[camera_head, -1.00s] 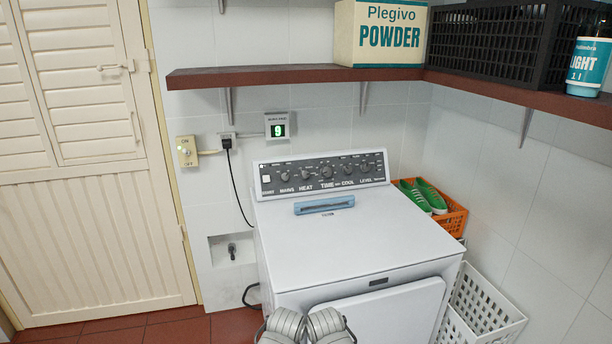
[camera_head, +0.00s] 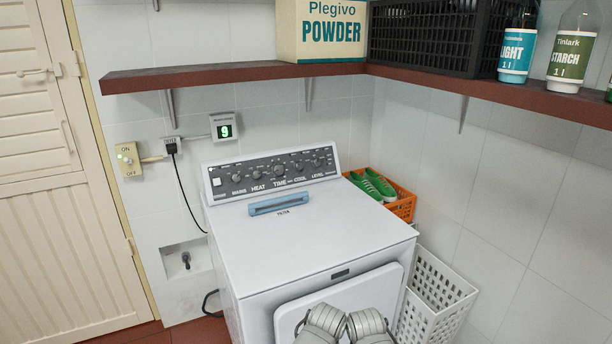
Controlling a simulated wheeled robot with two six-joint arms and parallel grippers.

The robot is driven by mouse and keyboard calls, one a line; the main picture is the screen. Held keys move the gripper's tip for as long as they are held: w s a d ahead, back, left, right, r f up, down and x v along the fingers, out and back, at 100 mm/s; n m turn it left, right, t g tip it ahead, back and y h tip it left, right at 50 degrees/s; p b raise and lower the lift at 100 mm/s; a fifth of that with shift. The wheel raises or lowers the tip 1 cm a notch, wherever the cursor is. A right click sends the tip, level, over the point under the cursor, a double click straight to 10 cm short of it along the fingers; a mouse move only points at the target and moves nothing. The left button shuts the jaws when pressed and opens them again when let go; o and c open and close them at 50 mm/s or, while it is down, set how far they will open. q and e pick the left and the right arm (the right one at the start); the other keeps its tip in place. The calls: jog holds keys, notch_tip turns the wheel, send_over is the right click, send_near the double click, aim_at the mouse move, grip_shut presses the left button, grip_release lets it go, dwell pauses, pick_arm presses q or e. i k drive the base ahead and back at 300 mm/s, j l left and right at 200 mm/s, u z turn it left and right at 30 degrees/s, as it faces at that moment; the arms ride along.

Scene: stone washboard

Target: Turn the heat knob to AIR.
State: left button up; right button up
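The heat knob (camera_head: 255,171) is a small round dial above the HEAT label on the dark control panel (camera_head: 225,187) at the back of the white dryer (camera_head: 300,240). It sits between the MAINS dial and the larger TIME dial. Its pointer and the AIR mark are too small to read. Two grey ribbed parts of my own arms show at the bottom edge, in front of the dryer. My grippers are not visible, and nothing of mine is near the panel.
A blue handled bar (camera_head: 278,204) lies on the dryer top. A red-brown shelf (camera_head: 230,77) with a powder box (camera_head: 325,30) and bottles runs above. Green shoes (camera_head: 374,185) in an orange basket (camera_head: 404,207) and a white basket (camera_head: 440,290) stand at the right.

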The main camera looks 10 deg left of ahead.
aim_at(255, 174)
jog(key=j+z, duration=0.45)
jog(key=j, duration=0.15)
jog(key=j+z, duration=0.45)
jog(key=j, duration=0.75)
jog(key=k+j+z, duration=0.1)
jog(key=j, duration=0.45)
jog(key=k+j+z, duration=0.1)
jog(key=j, duration=0.45)
